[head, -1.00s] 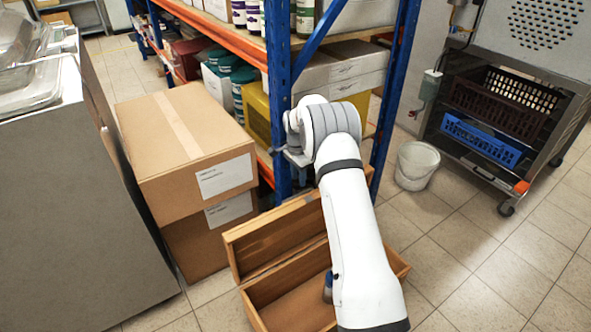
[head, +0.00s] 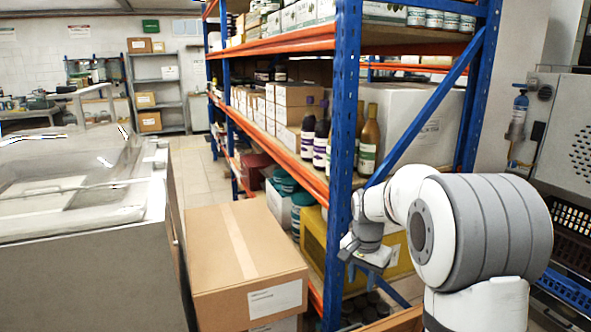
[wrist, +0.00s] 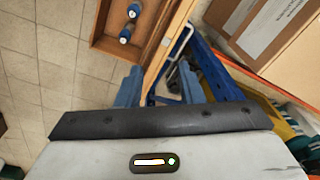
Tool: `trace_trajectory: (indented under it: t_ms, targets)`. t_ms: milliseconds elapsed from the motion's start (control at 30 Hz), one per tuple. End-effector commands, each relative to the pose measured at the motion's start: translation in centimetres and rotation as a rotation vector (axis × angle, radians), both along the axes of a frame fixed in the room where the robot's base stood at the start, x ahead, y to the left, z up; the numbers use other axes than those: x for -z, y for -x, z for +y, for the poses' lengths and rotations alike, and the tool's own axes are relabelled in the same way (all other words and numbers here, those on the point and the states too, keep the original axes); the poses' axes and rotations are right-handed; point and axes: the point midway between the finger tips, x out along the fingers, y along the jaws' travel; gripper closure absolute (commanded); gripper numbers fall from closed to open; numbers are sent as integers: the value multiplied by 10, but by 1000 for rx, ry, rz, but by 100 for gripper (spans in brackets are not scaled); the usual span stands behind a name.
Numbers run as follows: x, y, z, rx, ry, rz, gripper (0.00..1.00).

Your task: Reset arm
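My gripper (wrist: 160,92) shows in the wrist view with its two bluish fingers apart and nothing seen between them. In the head view my gripper end (head: 367,252) hangs beside the blue rack post, its fingers hard to make out. The wrist view shows a wooden crate (wrist: 98,38) on the floor beyond the fingers. Two small jars with blue parts, a jar (wrist: 134,11) and another jar (wrist: 125,35), are in it. In the head view only a wooden edge (head: 398,322) shows at the bottom.
A blue and orange rack (head: 345,130) with bottles and boxes stands very close to my arm. Cardboard boxes (head: 215,250) are stacked left of it. A grey metal unit (head: 80,270) is at the left, and a metal cabinet (head: 575,140) at the right. The aisle floor (head: 190,170) is clear.

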Motion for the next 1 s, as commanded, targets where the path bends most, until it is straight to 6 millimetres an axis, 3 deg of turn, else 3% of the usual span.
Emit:
trace_trajectory:
  t_ms: [33, 200, 500, 800, 1000]
  targets:
    - [-22, 15, 1, -33, 2, -12, 66]
    - [-64, 67, 3, -158, 11, -39, 66]
    - [-114, 160, 7, -379, 36, -87, 66]
    - [-134, 244, 10, -580, 69, -130, 66]
    - [-133, 270, 11, -645, 81, -142, 66]
